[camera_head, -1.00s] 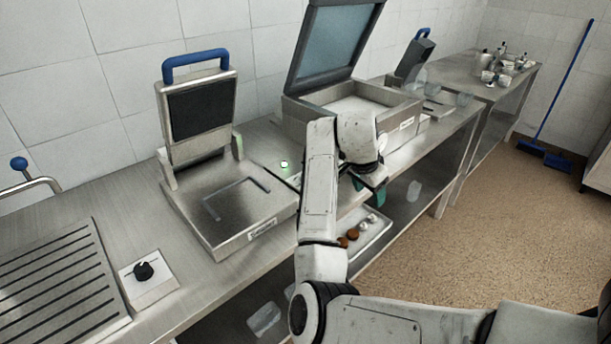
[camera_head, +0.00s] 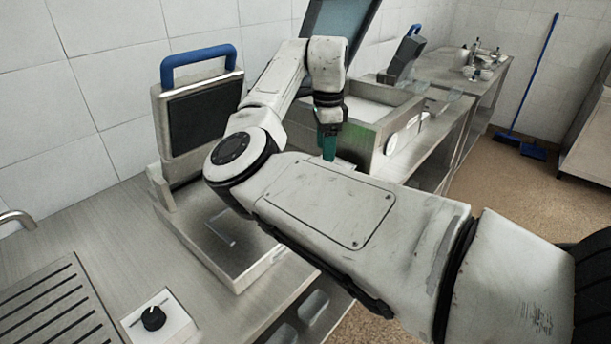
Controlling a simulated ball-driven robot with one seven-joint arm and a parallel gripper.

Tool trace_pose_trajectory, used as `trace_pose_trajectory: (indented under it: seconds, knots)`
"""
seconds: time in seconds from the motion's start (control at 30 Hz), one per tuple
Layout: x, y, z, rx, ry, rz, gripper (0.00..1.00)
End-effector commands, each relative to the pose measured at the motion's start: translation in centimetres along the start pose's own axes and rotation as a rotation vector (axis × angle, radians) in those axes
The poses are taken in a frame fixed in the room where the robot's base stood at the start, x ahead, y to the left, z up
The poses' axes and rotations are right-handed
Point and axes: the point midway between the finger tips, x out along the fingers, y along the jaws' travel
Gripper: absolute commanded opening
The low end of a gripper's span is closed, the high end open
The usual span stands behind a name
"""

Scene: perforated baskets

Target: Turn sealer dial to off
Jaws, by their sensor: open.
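A steel box machine (camera_head: 375,150) with a raised dark lid (camera_head: 343,22) stands on the counter beyond my arm. I cannot tell whether it is the sealer. A pale round shape (camera_head: 391,143) shows on its front, too small to tell if it is a dial. A steel press-like machine (camera_head: 160,120) with a blue handle stands open nearer, partly hidden by my arm. A black dial (camera_head: 153,318) sits on a white panel at the lower left, beside a grooved plate. My gripper (camera_head: 328,150) is open, pointing down in front of the box machine, fingertips partly unclear.
My arm crosses the middle and right of the view. A smaller blue-handled device (camera_head: 405,52) stands farther back. Jars and cups (camera_head: 480,62) stand on the far table. A blue broom (camera_head: 530,95) leans at the back wall.

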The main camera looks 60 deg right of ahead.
Motion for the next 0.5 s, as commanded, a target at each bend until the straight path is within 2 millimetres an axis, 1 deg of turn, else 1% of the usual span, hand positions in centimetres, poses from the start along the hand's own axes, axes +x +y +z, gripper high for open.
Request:
trace_pose_trajectory:
  seconds: [0.07, 0.17, 0.27, 0.5]
  knots:
    - [0.2, 0.0, 0.1, 0.002, -0.003, 0.002, 0.61]
    - [1.0, 0.0, 0.1, 0.002, -0.002, 0.003, 0.61]
    - [2.4, 0.0, 0.1, 0.001, -0.003, 0.003, 0.61]
    - [6.8, 0.0, 0.1, 0.000, -0.003, 0.003, 0.61]
